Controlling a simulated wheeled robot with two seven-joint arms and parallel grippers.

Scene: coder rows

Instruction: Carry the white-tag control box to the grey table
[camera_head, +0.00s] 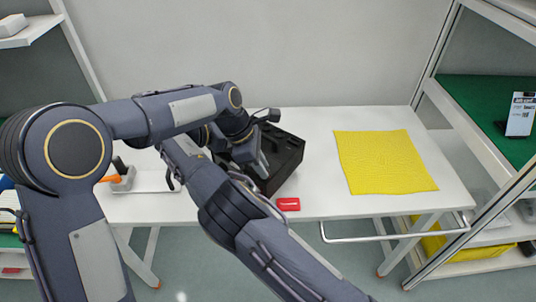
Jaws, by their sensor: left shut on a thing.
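My left gripper (263,167) comes down at the left part of a black open-topped case (288,160) with hollows inside, on a pale table (315,122). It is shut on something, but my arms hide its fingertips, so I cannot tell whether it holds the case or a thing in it. I cannot make out a control box with a white tag. My right arm crosses in front from the lower right; its gripper does not show.
A yellow cloth (385,162) lies flat on the table's right. A small red object (288,204) lies at the front edge. An orange-handled tool (122,174) is at left. A rack with green shelves (490,112) stands at right, bearing a white label card (521,114).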

